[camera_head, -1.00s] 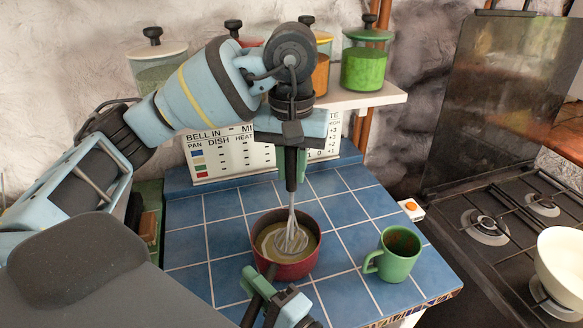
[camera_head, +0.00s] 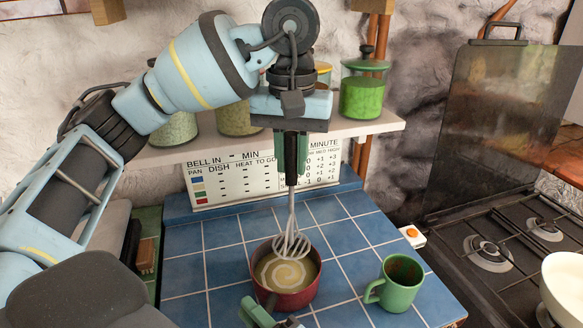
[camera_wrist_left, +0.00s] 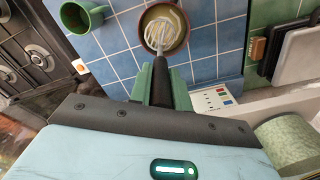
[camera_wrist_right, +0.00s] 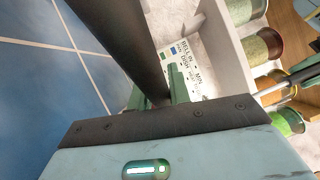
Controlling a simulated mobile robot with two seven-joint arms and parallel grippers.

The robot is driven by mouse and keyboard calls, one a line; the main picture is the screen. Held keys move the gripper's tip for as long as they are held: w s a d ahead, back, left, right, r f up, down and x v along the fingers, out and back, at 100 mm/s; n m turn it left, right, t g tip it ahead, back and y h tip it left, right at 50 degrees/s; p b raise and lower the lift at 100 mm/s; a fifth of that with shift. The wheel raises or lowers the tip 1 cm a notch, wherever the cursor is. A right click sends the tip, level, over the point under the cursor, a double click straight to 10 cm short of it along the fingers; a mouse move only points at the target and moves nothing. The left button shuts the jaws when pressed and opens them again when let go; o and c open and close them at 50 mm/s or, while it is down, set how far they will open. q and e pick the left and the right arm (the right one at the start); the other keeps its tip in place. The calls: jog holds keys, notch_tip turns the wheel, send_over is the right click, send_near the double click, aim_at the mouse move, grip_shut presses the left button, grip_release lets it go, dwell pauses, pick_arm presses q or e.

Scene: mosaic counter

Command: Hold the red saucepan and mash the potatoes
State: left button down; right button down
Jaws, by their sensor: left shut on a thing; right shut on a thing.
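The red saucepan (camera_head: 301,298) stands on the blue-tiled counter, with a pale swirl on the yellowish food (camera_head: 281,272) inside. My left gripper (camera_head: 291,165) is shut on the dark handle of a wire whisk-like masher (camera_head: 292,240), held upright. The wire head appears lifted over the far side of the pan, clear of the food's middle. The left wrist view shows the masher (camera_wrist_left: 160,38) over the pan (camera_wrist_left: 186,22). My right gripper (camera_head: 262,313), partly cut off at the bottom edge, is shut on the pan's dark handle (camera_wrist_right: 125,45), large in the right wrist view.
A green mug (camera_head: 400,286) stands right of the pan, near the counter's edge. A button box (camera_head: 412,236) sits behind it. A chart (camera_head: 270,172) stands at the back under a shelf of jars (camera_head: 362,97). A stove (camera_head: 480,235) with a white bowl (camera_head: 565,283) is at the right.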

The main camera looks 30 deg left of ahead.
dwell(0.3)
jog(key=c, duration=1.2)
grip_release()
jog(key=shift+c, duration=0.2)
jog(key=v, duration=1.2)
jog(key=shift+d, duration=0.1)
